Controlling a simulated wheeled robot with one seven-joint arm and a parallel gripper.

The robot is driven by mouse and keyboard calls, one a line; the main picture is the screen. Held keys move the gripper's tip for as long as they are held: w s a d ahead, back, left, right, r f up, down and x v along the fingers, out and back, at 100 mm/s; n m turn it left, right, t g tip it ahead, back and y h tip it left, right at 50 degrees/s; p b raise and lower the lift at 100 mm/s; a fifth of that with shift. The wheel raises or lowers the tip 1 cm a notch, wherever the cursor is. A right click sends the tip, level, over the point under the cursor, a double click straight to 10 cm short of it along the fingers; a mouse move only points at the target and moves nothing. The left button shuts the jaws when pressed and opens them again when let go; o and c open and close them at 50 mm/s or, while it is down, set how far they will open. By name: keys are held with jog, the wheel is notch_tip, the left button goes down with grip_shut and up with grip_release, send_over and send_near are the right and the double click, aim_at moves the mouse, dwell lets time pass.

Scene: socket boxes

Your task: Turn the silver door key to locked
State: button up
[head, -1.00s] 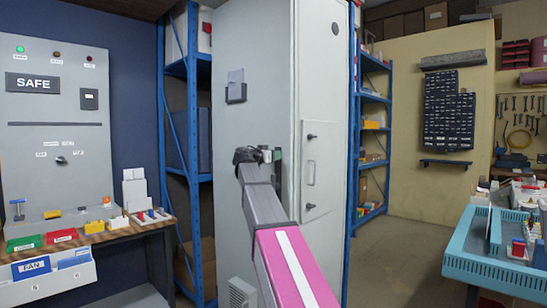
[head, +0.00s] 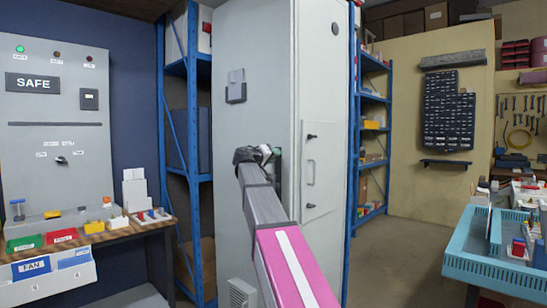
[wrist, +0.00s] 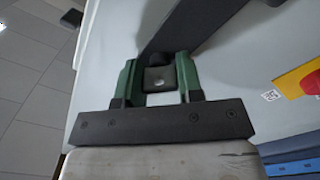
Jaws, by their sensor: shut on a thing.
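In the wrist view, my gripper (wrist: 158,78) has its two green fingers closed on a small grey piece with a hole, which I take to be the silver door key (wrist: 157,80). A dark round part (wrist: 160,58) lies just beyond the key, at the end of a long dark bar (wrist: 200,22) on the pale cabinet face. In the head view, my gripper (head: 270,153) is against the tall grey cabinet (head: 255,50), near its front corner. My arm and wrist hide the key there, and its locked mark cannot be read.
A red and yellow switch part (wrist: 305,78) sits on the face at the right of the wrist view. Blue shelving (head: 193,100) stands left of the cabinet, and a teal-edged bench (head: 490,270) stands right. Open floor (head: 400,250) lies between.

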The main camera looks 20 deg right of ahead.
jog(key=n, duration=0.4)
jog(key=shift+n, duration=0.3)
jog(key=n, duration=0.4)
dwell(0.5)
jog(key=o, duration=0.9)
jog(key=shift+o, duration=0.2)
jog(key=shift+a, duration=0.1)
jog(key=v, duration=1)
jog(key=shift+s+a, duration=0.15)
jog(key=shift+a, duration=0.1)
